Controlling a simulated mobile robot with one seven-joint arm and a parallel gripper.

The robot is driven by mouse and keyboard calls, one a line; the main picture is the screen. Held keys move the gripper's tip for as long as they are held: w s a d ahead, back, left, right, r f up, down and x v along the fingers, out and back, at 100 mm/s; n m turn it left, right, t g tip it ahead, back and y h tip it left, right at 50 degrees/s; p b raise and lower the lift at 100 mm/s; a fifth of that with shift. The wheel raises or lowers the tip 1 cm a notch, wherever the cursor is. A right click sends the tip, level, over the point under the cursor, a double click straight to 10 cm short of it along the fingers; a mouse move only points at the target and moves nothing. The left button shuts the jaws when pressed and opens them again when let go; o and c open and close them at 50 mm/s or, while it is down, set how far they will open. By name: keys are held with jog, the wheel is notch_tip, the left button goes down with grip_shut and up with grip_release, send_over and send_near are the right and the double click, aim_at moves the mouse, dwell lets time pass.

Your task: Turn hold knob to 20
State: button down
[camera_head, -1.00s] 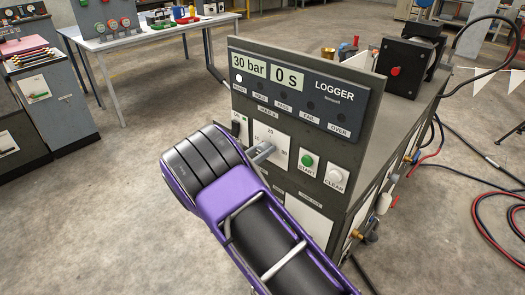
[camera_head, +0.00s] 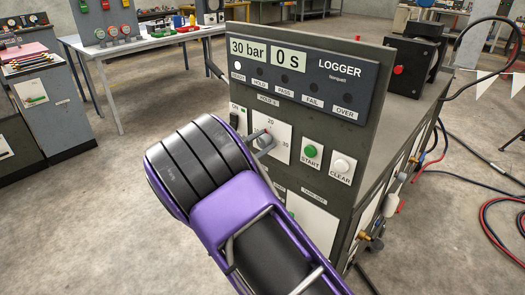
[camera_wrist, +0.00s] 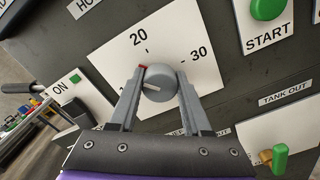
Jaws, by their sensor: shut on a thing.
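The hold knob (camera_wrist: 160,86) is a grey round knob on a white dial plate (camera_wrist: 105,58), with 20 and 30 printed above and to its right in the wrist view. A pale line on its face runs toward the left, and a red mark shows at its upper left rim, left of and below the tick under 20. My gripper (camera_wrist: 160,95) has its two grey fingers on either side of the knob, shut on it. In the head view my gripper (camera_head: 262,142) meets the plate below 20, and the fingers largely hide the knob.
The LOGGER panel (camera_head: 340,70) reads 30 bar and 0 S, with the READY lamp lit. A green START button (camera_head: 310,151) and a white CLEAR button (camera_head: 342,165) sit right of the dial. An ON switch (camera_head: 234,119) is close on the left.

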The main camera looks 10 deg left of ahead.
jog(key=m+b, duration=0.1)
jog(key=m, duration=0.2)
jog(key=shift+m, duration=0.3)
jog(key=m, duration=0.4)
jog(key=shift+m, duration=0.4)
jog(key=shift+c, duration=1.8)
grip_release()
jog(key=shift+s, duration=0.1)
jog(key=v, duration=1.7)
jog(key=shift+s+p, duration=0.2)
jog(key=shift+p, duration=0.15)
jog(key=shift+f, duration=0.1)
